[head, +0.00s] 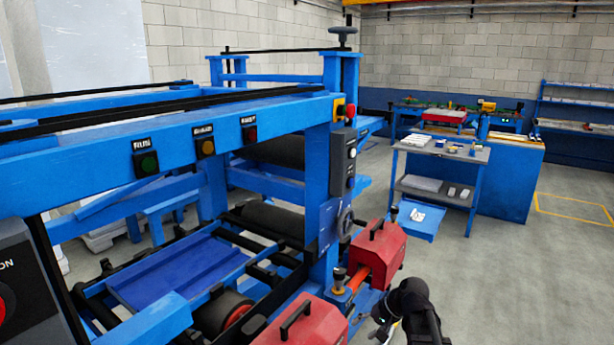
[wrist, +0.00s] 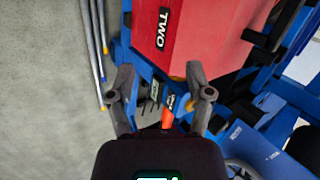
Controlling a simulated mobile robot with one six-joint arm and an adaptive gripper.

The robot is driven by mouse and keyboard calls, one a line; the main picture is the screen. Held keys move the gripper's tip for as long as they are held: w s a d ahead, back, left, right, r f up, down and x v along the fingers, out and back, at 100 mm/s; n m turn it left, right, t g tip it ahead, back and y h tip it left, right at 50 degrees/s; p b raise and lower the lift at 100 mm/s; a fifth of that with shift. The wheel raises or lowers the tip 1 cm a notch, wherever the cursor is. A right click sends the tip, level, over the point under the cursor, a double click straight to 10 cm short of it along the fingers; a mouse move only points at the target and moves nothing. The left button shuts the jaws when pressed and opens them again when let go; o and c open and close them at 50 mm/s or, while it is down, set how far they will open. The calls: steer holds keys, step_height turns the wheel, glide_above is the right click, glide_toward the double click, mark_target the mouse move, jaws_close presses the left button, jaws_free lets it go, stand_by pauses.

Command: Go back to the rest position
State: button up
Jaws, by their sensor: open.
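My gripper (wrist: 160,88) is open in the wrist view, its two grey fingers spread apart with nothing held between them. Beyond the fingers are a red housing marked TWO (wrist: 205,45), blue machine framing and a small orange part (wrist: 167,118); I cannot tell how far they are from the fingertips. In the head view my dark arm shows at the bottom, right of the red housings, and its fingers are mostly hidden or cut off.
The blue machine (head: 240,110) with RUN and other buttons fills the left. Red housings (head: 378,253) stand at its near side. A grey-topped cart (head: 440,150) and a blue bench (head: 510,175) stand farther back. Grey floor (head: 540,280) is clear at right.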

steer(key=s+d+f+n+g+h+p, duration=0.1)
steer(key=s+n+g+h+p, duration=0.1)
steer(key=s+n+h, duration=0.2)
steer(key=s+h, duration=0.3)
steer(key=s, duration=0.4)
steer(key=shift+s+d, duration=0.15)
steer(key=shift+s, duration=0.05)
steer(key=shift+c, duration=0.7)
